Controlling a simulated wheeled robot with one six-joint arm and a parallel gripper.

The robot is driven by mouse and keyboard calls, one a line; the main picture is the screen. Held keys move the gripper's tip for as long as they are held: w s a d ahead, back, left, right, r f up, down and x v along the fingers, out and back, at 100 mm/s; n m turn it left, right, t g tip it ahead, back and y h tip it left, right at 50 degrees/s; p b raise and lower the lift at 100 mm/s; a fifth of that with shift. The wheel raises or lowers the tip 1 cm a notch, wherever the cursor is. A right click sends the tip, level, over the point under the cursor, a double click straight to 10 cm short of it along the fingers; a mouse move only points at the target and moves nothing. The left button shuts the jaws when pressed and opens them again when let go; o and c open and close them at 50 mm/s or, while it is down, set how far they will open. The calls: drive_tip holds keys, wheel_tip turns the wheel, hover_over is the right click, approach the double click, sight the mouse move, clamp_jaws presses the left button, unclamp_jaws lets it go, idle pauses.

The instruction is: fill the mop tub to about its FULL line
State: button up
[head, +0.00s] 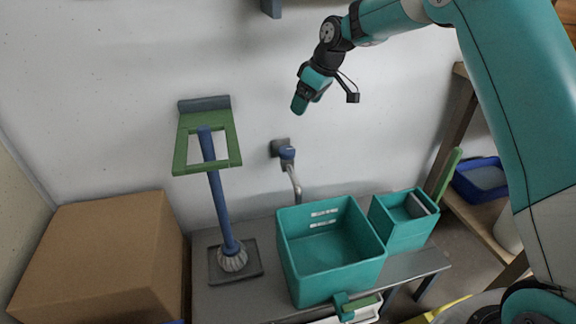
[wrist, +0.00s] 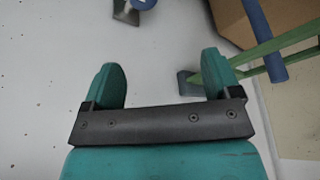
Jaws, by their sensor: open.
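The mop tub appears to be the large open teal tub (head: 345,282) on the grey bench, with two pale marks on its inner back wall. No water can be made out in it. A tap with a blue knob (head: 287,153) is on the wall behind; its metal spout (head: 295,183) comes down towards the tub's back left rim. Whether it flows cannot be told. My gripper (head: 299,104) is open and empty, in the air above the tap. In the wrist view its two teal fingers (wrist: 164,80) stand apart, with the blue knob (wrist: 143,4) at the top edge.
A smaller teal bucket (head: 402,236) stands right of the tub. A blue-handled mop or brush (head: 218,195) stands left, through a green wall bracket (head: 178,148). A cardboard box (head: 95,250) is far left. A shelf with a blue basin (head: 480,180) is right. The wall around my gripper is clear.

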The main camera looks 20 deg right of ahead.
sight(287, 149)
drive_tip(key=x, duration=0.6)
drive_tip(key=w+d+b+x, duration=0.1)
drive_tip(key=x, duration=0.6)
drive_tip(key=d+b+x, duration=0.1)
drive_tip(key=x, duration=0.6)
drive_tip(key=shift+w+f, duration=0.2)
drive_tip(key=shift+w, duration=0.25)
drive_tip(key=shift+d, duration=0.1)
drive_tip(key=shift+c, duration=0.4)
drive_tip(key=c, duration=0.8)
